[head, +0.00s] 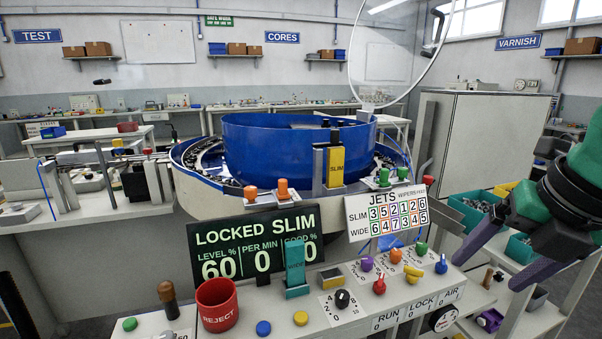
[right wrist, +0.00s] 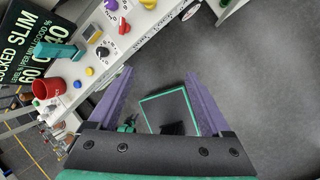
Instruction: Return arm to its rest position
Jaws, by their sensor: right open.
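My right gripper (head: 483,275) is at the right of the head view, in front of the console's right end. Its two purple fingers are spread apart, with nothing between them. In the right wrist view the same gripper (right wrist: 160,74) is open and empty over the grey floor, beside the console's edge. A dark panel with a green border (right wrist: 168,110) shows below and between the fingers. My right arm (head: 585,165) comes in from the right edge. I cannot make out my left gripper.
The console (head: 350,318) carries knobs, a red reject cup (head: 218,305) and a teal wide block (head: 295,268). Behind it stands a blue bowl (head: 265,150) with a yellow slim block (head: 336,167). Teal bins (head: 470,210) lie near my right arm. Open floor lies right of the console.

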